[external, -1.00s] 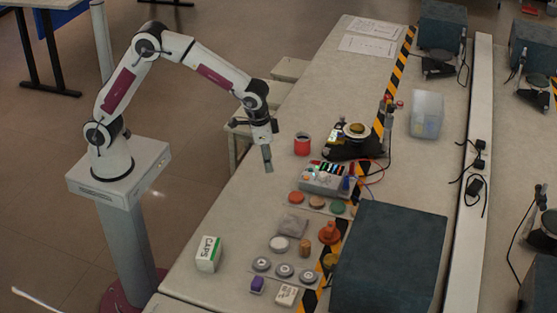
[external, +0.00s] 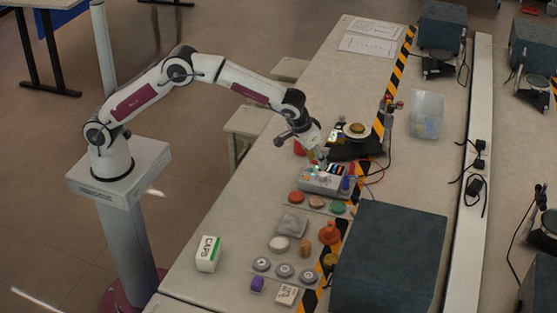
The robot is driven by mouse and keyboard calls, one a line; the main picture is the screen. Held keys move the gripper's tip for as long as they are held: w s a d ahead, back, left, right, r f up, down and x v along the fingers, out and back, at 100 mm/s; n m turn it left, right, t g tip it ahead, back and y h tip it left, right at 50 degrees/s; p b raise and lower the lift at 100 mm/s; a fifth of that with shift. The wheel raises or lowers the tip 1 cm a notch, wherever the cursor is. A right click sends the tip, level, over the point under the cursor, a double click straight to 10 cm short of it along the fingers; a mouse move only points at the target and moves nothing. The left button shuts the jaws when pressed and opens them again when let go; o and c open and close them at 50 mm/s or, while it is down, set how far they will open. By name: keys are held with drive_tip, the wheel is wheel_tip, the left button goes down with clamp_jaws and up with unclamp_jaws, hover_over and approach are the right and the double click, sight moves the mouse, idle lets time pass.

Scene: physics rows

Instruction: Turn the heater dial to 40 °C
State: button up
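A grey control box (external: 318,186) with small coloured parts on its top stands on the bench right of the picture's middle. It may carry the heater dial, but the dial and its marks are too small to make out. My gripper (external: 321,163) points down at the far left part of the box's top and hides some of it. I cannot tell whether its fingers touch the box, or whether they are open or shut.
A red cup (external: 298,148) is partly hidden behind my gripper. A black stand with a round plate (external: 357,130) is just beyond the box. Coloured discs (external: 317,202) lie in front. A large dark block (external: 390,260) stands to the right.

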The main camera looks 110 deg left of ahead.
sight(323, 174)
drive_tip(key=shift+f, duration=0.1)
idle(0.5)
drive_tip(key=shift+x, duration=3.8)
clamp_jaws()
